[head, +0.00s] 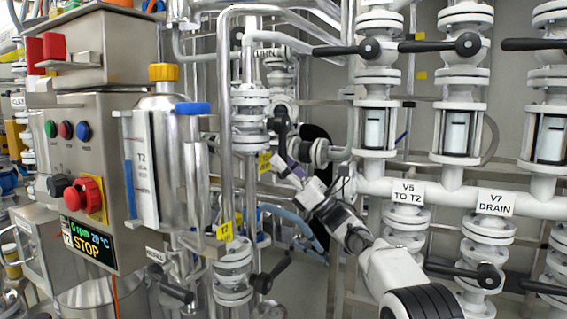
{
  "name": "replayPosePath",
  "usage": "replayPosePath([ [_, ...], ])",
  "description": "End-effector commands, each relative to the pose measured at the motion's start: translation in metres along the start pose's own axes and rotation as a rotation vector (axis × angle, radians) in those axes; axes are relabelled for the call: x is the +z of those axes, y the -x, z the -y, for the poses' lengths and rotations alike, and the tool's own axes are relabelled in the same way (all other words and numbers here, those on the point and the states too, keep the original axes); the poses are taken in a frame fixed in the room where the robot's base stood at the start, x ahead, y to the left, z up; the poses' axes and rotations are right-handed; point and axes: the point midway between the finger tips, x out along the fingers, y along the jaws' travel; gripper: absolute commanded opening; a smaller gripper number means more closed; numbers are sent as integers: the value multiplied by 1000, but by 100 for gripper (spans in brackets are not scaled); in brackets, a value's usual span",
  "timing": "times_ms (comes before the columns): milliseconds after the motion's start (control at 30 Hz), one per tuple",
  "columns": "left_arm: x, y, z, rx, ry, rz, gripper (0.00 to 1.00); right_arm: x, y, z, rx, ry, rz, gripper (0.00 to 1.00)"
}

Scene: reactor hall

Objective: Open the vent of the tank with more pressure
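A steel tank marked T2 (142,165) stands left of centre, with a level scale on its front, a yellow cap (163,73) and a blue cap (192,108). No pressure reading is legible and no vent is clearly labelled. A second tank cannot be made out. A pipe valve with a black handle (281,130) stands right of the T2 tank. My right gripper (283,168) reaches in from the lower right, just below that handle and beside a yellow tag (264,162). Contact and finger opening cannot be told. My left gripper is not in view.
A control box (108,150) with buttons, a red knob (84,196) and a display reading STOP (86,246) is at left. Valves marked V5 TO T2 (407,193) and V7 DRAIN (495,203) fill the right. Black levers (440,46) stick out there. Pipes crowd the middle.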

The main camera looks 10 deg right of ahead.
Motion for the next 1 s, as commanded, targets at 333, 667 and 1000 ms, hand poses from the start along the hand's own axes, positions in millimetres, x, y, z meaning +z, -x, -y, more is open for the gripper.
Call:
replayPosePath([
  [333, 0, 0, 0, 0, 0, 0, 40, 1, 8, 1, -1, -1, -1, 48],
  [667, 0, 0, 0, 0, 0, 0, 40, 0, 64, 1, -2, 0, 0, 48],
  [1000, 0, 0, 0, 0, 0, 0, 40, 0, 75, 0, 0, 0, 1, 48],
])
